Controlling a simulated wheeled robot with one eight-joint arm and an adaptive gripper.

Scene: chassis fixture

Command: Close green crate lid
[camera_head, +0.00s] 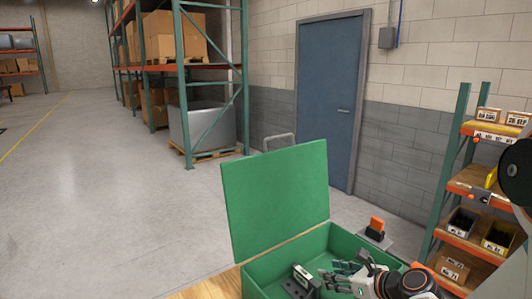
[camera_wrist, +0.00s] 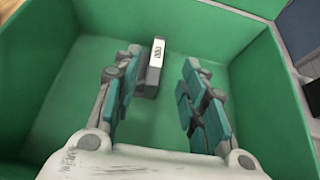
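The green crate (camera_head: 258,276) stands on a wooden surface at the bottom of the head view. Its green lid (camera_head: 275,195) is open and stands up steeply along one side. My gripper (camera_head: 340,279) is over the crate opening, with its fingers pointing left. In the wrist view my gripper (camera_wrist: 160,95) is open, with its teal-padded fingers spread apart and nothing between them. The green inner walls and floor of the crate (camera_wrist: 50,70) surround the fingers. A small dark and grey object with a white label (camera_wrist: 157,52) lies inside the crate, beyond the fingertips.
An orange and black item (camera_head: 376,228) is on a grey plate behind the crate. A shelf rack (camera_head: 470,185) with labelled bins stands at the right. A blue door (camera_head: 330,90) is in the back wall. The floor at the left (camera_head: 100,200) is clear.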

